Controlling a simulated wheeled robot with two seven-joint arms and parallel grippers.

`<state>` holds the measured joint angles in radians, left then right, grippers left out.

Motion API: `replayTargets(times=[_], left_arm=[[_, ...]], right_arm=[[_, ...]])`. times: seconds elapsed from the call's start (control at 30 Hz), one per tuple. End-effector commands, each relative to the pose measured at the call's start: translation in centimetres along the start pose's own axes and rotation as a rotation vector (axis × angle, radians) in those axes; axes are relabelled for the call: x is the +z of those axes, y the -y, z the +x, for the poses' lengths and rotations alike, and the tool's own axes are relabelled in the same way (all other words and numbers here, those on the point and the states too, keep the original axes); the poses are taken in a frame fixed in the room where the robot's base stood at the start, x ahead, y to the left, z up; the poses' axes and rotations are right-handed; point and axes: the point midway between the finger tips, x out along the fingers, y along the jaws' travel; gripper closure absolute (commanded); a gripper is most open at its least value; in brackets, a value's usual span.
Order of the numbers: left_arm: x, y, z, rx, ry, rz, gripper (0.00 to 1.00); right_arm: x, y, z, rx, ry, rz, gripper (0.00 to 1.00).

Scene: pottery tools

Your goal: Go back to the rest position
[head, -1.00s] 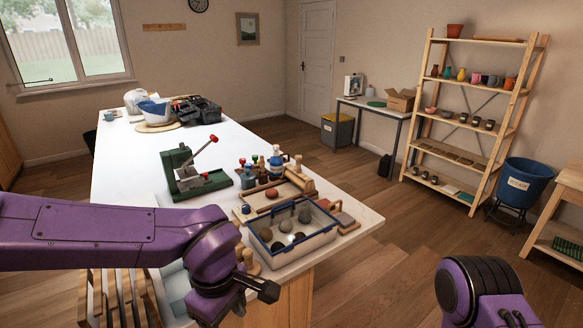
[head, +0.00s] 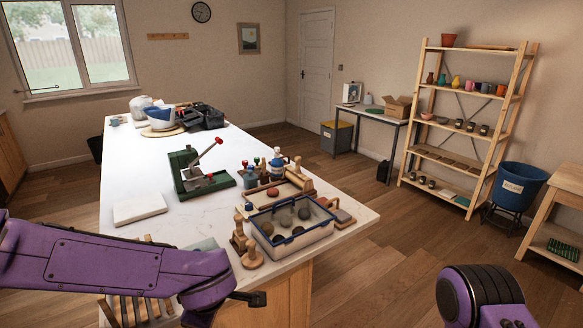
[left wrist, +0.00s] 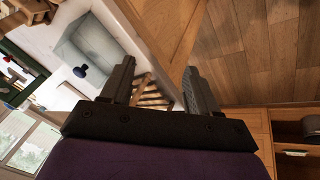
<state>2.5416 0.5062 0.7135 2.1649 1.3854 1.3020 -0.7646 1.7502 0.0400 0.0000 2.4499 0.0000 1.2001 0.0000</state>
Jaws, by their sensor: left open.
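My left gripper (head: 252,298) is low at the near edge of the white table (head: 140,185), over the table's front side. In the left wrist view its two fingers (left wrist: 158,85) stand apart with nothing between them. The purple left arm comes in from the left and hides part of the near table edge. A purple part of my right arm shows at the lower right of the head view; its gripper is out of view.
A tray of stones (head: 289,238), wooden stamps (head: 252,258), a green press (head: 190,172) and a white slab (head: 140,208) are on the table. A slatted wooden rack (head: 140,308) is below the arm. Open floor lies right of the table, before the shelf (head: 465,120).

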Motion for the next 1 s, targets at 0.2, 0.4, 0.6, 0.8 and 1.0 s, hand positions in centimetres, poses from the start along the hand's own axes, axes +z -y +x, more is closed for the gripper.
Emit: replayTargets(times=[0.2, 0.4, 0.6, 0.8, 1.0], left_arm=[[-2.0, 3.3, 10.3, 0.141, -0.196, 0.072, 0.40], [-0.6, 16.0, 22.3, 0.184, -0.163, 0.433, 0.40], [-0.5, 30.0, 26.7, 0.019, -0.036, 0.778, 0.40], [-0.5, 35.1, 27.4, -0.081, -0.005, 0.846, 0.40], [-0.5, 35.1, 27.3, -0.081, -0.004, 0.844, 0.40]], right_arm=[[0.6, 0.1, 1.4, 0.000, 0.000, 0.000, 0.57], [1.5, 0.3, 3.5, 0.000, 0.000, 0.000, 0.57], [2.1, 0.4, 5.0, 0.000, 0.000, 0.000, 0.57], [2.2, 0.5, 5.4, 0.000, 0.000, 0.000, 0.57], [2.2, 0.5, 5.3, 0.000, 0.000, 0.000, 0.57]])
